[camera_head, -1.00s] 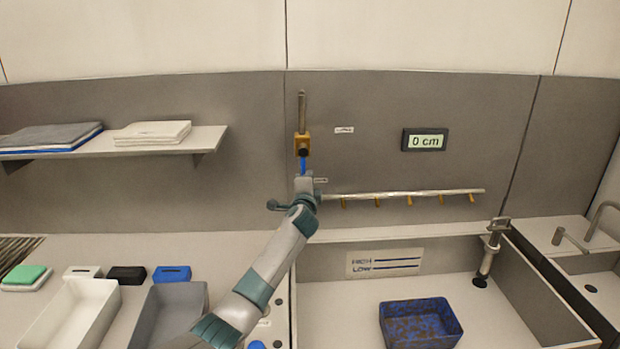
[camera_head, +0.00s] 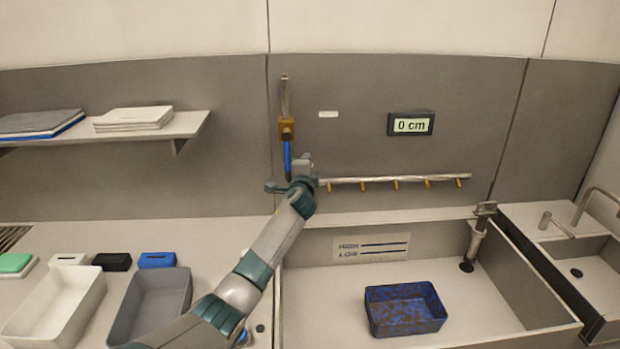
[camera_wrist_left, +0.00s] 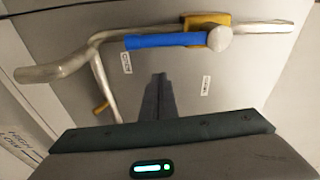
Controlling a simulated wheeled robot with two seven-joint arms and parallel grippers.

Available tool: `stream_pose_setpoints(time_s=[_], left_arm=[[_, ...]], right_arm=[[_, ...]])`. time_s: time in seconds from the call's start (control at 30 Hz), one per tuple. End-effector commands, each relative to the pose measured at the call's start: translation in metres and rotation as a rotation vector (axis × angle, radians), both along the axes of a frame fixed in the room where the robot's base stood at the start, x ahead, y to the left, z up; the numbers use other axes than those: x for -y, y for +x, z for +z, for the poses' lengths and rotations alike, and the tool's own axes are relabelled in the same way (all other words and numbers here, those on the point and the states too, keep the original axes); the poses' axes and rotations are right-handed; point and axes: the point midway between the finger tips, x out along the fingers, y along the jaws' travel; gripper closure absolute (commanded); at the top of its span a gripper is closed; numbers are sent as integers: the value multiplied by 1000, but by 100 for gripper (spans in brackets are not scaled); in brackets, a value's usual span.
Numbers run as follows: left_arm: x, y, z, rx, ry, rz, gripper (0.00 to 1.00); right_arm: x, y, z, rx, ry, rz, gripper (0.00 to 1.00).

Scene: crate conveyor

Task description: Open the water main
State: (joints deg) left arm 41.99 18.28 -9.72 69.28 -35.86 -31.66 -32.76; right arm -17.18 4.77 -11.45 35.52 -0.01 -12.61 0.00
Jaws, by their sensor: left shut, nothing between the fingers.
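The water main valve is a brass body (camera_head: 287,125) on a vertical metal pipe (camera_head: 285,95) on the back wall. Its blue lever handle (camera_head: 288,160) hangs down, in line with the pipe. In the left wrist view the blue lever handle (camera_wrist_left: 165,41) lies along the pipe, with the yellow valve body (camera_wrist_left: 207,24) and a round pivot at its end. My left gripper (camera_head: 304,160) is just right of the handle's lower part. In the left wrist view its fingers (camera_wrist_left: 158,80) are together and empty, apart from the handle in the picture. My right gripper is out of view.
A spray bar (camera_head: 400,180) with several brass nozzles runs right of my gripper, above a basin holding a blue, brown-stained crate (camera_head: 404,308). A display (camera_head: 410,124) reads 0 cm. A wall shelf (camera_head: 190,130) and grey bin (camera_head: 150,305) are at left.

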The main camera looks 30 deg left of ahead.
Motion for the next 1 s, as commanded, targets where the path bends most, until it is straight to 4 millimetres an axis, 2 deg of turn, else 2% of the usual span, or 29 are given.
stream_pose_setpoints(time_s=[0.17,0.37,0.57,0.8,1.0], left_arm=[[4,-9,-1,1,0,-1,100],[10,-22,-2,0,0,-2,100],[19,-44,-3,1,1,-2,100],[32,-72,-3,2,0,-3,100],[39,-87,-2,0,1,-1,100]], right_arm=[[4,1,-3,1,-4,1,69],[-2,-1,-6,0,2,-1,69],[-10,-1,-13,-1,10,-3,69],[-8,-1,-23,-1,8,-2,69],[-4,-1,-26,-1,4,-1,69]])
